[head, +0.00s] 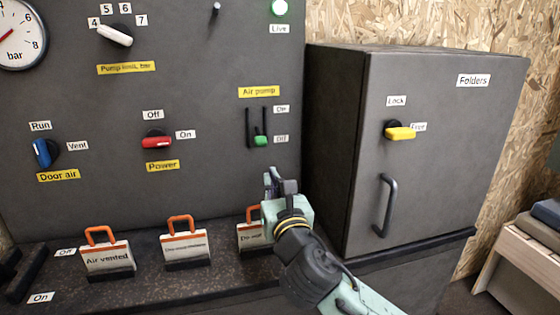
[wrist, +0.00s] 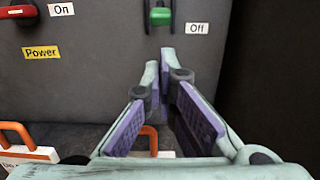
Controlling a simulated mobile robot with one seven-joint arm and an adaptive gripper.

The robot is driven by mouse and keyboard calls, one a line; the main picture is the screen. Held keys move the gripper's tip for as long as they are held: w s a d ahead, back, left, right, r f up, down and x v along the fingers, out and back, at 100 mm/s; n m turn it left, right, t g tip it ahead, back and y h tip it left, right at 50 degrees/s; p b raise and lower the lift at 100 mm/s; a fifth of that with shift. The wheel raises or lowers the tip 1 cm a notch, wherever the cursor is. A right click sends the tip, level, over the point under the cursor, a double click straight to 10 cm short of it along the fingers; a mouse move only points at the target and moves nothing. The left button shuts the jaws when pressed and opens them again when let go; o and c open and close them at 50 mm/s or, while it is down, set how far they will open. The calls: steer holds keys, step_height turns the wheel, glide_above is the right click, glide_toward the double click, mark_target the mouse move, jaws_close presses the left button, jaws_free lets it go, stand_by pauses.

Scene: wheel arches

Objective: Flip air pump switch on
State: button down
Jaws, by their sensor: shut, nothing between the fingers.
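The air pump switch has a green handle (head: 260,140) in a dark upright bracket on the grey panel, under the yellow "Air pump" label (head: 258,91). The handle is down, beside the "Off" label (head: 281,139); the "On" label (head: 281,108) is above. In the wrist view the green handle (wrist: 160,16) is at the top edge, and the upper part of the switch is cut off. My gripper (head: 272,178) is below the switch and apart from it. Its fingers are shut and empty, with the tips (wrist: 160,68) together under the handle in the wrist view.
A red power knob (head: 156,142) and a blue door air knob (head: 44,153) are to the left. Several orange-handled tags (head: 108,258) stand on the ledge below. A grey cabinet (head: 435,150) with a handle (head: 386,205) juts out right of the switch. A green "Live" lamp (head: 279,7) is lit above.

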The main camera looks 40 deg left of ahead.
mark_target(259, 136)
stand_by(0.3)
steer(key=shift+p+x, duration=1.55)
steer(key=shift+x, duration=3.45)
steer(key=shift+s+r, duration=0.1)
steer(key=shift+r, duration=0.05)
